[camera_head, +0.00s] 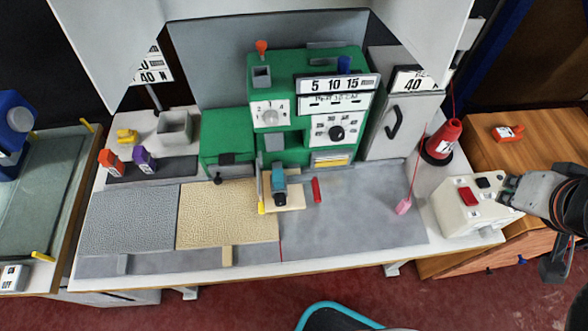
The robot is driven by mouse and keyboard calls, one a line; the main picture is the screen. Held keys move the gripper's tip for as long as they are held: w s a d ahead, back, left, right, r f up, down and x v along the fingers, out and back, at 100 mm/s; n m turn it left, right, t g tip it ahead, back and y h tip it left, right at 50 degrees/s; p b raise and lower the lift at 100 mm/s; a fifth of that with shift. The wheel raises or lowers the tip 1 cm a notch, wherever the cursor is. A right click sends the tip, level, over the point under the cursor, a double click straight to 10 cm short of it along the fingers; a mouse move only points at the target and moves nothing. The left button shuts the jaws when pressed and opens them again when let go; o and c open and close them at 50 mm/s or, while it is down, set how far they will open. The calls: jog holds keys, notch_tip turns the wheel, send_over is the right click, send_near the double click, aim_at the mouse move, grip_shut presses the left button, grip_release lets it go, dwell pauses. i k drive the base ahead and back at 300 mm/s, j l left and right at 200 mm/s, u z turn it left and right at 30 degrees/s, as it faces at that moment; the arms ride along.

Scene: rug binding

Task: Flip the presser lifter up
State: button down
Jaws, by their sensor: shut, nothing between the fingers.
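The green binding machine (225,130) stands at the back of the worktable. A teal and dark presser part (279,186) sits over a small pale plate under the machine's head. A short red bar (317,190) shows just right of it, and a thin yellow upright piece (261,195) just left. I cannot tell for sure which of these small parts is the presser lifter. My gripper (507,191) is at the far right, beside the white control box, well away from the presser area. It is shut and empty; whether it touches the box is unclear.
The white control box (452,211) has a red and a black button. A red thread cone (443,140) stands behind it, with a pink piece (404,205) hanging left. A tan rug piece (215,215) lies left of the presser. The grey tabletop (350,225) at front right is clear.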

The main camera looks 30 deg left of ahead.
aim_at(312, 178)
jog(key=u, duration=1.5)
jog(key=k+l, duration=0.1)
jog(key=l, duration=0.2)
jog(key=k+l+u, duration=0.1)
jog(key=l, duration=0.2)
jog(key=k+l, duration=0.1)
jog(key=l, duration=0.2)
jog(key=i+j+u, duration=0.1)
jog(key=i+j, duration=0.1)
jog(key=j, duration=0.1)
